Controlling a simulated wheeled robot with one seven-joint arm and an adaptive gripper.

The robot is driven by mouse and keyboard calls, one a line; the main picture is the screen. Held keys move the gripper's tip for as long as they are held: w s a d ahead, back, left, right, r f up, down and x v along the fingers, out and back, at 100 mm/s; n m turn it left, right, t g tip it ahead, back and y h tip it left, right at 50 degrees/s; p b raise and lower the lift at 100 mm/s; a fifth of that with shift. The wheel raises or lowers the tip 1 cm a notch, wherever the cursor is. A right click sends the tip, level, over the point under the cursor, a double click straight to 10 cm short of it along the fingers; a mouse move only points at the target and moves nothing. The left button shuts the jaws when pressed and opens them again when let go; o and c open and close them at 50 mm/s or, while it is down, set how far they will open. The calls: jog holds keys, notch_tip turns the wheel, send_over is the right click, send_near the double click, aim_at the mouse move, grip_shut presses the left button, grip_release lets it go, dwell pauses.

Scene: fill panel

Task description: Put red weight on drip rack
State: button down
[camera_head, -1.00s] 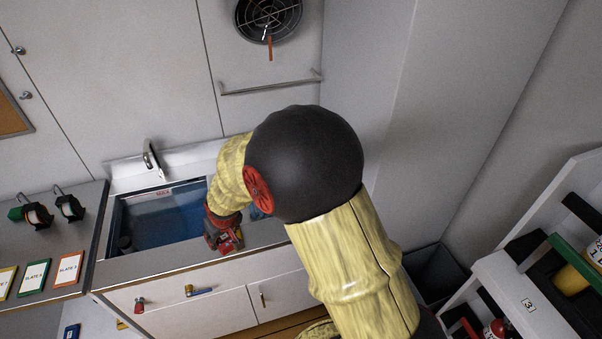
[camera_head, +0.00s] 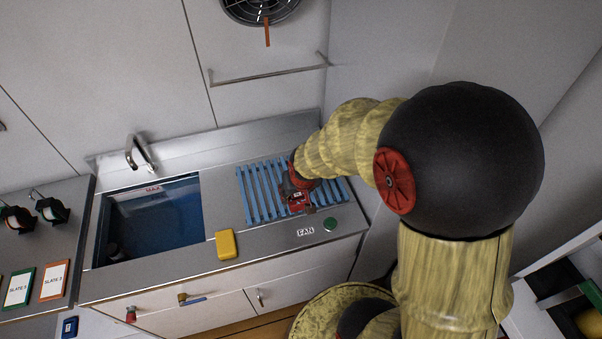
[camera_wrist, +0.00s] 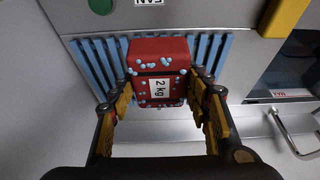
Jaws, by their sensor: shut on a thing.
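The red weight (camera_wrist: 158,50) is a block with a "2 kg" label and pale blue droplets on it. In the wrist view it sits between the two fingers of my gripper (camera_wrist: 160,86), which is shut on it. The blue slatted drip rack (camera_head: 255,195) lies on the counter right of the sink, and its slats (camera_wrist: 95,65) show behind the weight in the wrist view. In the head view my gripper (camera_head: 297,197) is over the middle of the rack and hides much of the weight. I cannot tell whether the weight touches the slats.
The water-filled sink (camera_head: 150,220) with a tap (camera_head: 138,152) is to the left. A yellow block (camera_head: 227,244) lies on the counter between sink and rack. A green button (camera_head: 330,224) beside a FAN label is in front of the rack. A wall rises behind.

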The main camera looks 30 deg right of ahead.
jog(key=w+d+f, duration=0.1)
jog(key=w+f, duration=0.1)
jog(key=w, duration=0.2)
jog(key=w+d+f+b, duration=0.1)
jog(key=w+d+f, duration=0.1)
jog(key=w+f, duration=0.1)
jog(key=w+d+f, duration=0.2)
jog(key=w+f, duration=0.1)
jog(key=w, duration=0.1)
jog(key=shift+w+d+b, duration=0.15)
jog(key=shift+w+b, duration=0.15)
jog(key=shift+w, duration=0.05)
jog(key=shift+w+d+f, duration=0.3)
jog(key=shift+w+f, duration=0.35)
jog(key=shift+f, duration=0.2)
jog(key=shift+f+b, duration=0.3)
jog(key=shift+f, duration=1.15)
jog(key=shift+f, duration=0.1)
jog(key=c, duration=0.9)
grip_release()
jog(key=shift+s+a+f, duration=0.1)
jog(key=shift+s+f, duration=0.1)
jog(key=shift+s, duration=0.05)
